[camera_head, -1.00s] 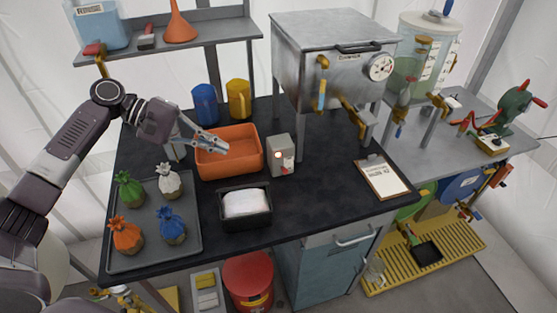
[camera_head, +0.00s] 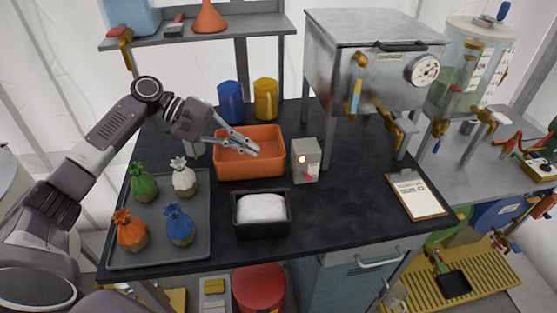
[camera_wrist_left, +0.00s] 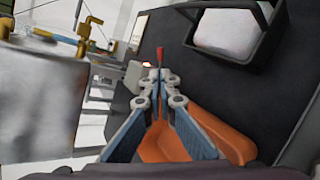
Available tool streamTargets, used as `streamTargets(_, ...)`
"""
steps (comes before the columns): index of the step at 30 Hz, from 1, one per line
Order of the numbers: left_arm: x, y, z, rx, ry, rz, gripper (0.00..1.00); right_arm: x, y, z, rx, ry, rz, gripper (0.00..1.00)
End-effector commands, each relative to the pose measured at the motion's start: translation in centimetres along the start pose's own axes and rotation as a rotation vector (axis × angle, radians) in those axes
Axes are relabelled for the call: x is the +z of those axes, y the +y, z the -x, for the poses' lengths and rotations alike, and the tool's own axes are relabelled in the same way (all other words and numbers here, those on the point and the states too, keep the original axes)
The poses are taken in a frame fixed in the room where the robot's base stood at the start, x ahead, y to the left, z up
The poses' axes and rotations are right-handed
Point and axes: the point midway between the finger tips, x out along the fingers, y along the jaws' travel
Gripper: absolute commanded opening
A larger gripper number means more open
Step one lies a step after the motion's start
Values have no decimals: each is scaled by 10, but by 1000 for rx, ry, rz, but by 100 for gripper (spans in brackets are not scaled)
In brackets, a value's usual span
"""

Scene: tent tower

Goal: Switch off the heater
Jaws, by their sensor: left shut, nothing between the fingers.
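A small grey box (camera_head: 306,160) with a lit orange lamp and a red switch stands on the black bench top, right of the orange bin (camera_head: 232,168). A large metal cabinet (camera_head: 372,75) with a round dial stands behind it; I cannot tell which is the heater itself. My left gripper (camera_head: 254,149) is shut and empty above the orange bin, left of the box and apart from it. In the left wrist view, the shut fingertips (camera_wrist_left: 159,76) point toward the red switch (camera_wrist_left: 160,56) and the glowing lamp (camera_wrist_left: 147,64). The fingertips partly hide the box there. My right gripper is not in view.
A black tub (camera_head: 240,226) with white contents sits in front of the box. A grey tray (camera_head: 200,250) with several tied cloth bundles lies at the left. A clipboard (camera_head: 416,194) lies at the right. The bench is clear between box and clipboard.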

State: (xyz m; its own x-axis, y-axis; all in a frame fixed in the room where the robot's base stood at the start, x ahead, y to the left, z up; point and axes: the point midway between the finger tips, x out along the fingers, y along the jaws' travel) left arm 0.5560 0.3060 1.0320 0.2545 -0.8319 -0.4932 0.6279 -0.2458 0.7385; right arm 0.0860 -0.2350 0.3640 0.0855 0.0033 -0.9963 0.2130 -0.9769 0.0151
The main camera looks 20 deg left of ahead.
Motion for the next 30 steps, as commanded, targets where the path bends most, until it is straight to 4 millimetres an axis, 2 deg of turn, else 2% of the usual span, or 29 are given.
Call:
streamTargets(5,2,1,-28,-1,-5,0,0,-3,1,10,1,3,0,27)
streamTargets(12,3,2,-80,-1,-4,0,0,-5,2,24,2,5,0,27)
streamTargets(18,2,2,-114,-1,-3,-1,0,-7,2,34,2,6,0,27)
streamTargets(24,1,0,-132,0,-1,1,0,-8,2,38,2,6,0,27)
streamTargets(30,0,-1,-135,-1,0,0,0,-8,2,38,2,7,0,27)
